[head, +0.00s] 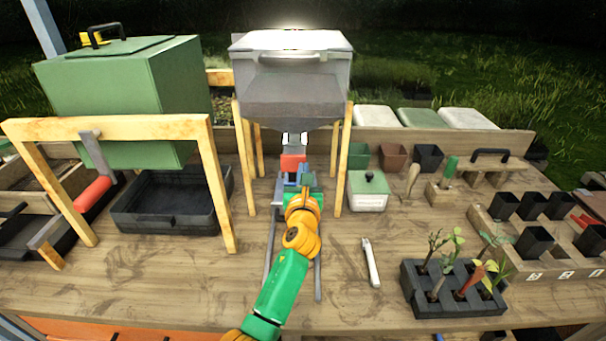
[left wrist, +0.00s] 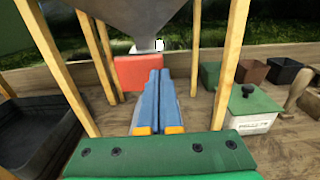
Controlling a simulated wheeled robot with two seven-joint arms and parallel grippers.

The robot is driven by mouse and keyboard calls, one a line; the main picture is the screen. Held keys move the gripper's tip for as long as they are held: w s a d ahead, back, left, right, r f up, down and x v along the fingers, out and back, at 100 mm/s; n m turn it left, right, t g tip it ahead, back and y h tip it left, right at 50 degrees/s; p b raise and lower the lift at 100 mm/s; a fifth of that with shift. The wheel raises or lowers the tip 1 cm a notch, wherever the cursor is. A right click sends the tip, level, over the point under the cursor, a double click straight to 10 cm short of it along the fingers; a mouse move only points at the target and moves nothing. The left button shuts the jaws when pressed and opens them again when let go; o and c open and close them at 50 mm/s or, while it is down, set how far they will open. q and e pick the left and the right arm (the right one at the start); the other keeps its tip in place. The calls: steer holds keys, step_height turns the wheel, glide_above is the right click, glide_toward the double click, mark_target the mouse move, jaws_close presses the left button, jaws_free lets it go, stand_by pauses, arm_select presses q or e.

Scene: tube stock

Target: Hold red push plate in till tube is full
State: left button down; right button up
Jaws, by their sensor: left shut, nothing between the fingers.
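The red push plate (head: 292,163) stands upright under the spout of the grey hopper (head: 295,90); it also shows in the left wrist view (left wrist: 135,73). My left gripper (head: 305,179) is shut and empty, with its blue fingers (left wrist: 161,82) pointing at the plate's right part. The fingertips overlap the plate's right edge in the wrist view; I cannot tell whether they touch it. A small pale part (left wrist: 158,45) shows behind the plate, below the hopper. I cannot make out the tube or its fill level. My right gripper is not in view.
Wooden legs (head: 341,160) stand on both sides of the plate. A lidded white box (head: 367,192) is at right, with a white-handled tool (head: 371,262) nearer. A black plant tray (head: 455,300) is at front right. A green bin (head: 125,90) stands over a black tray (head: 165,215) at left.

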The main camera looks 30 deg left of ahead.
arm_select(q)
steer(key=shift+x, duration=1.1)
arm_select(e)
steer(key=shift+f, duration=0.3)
arm_select(q)
steer(key=shift+r, duration=0.15)
stand_by(1.9)
stand_by(3.0)
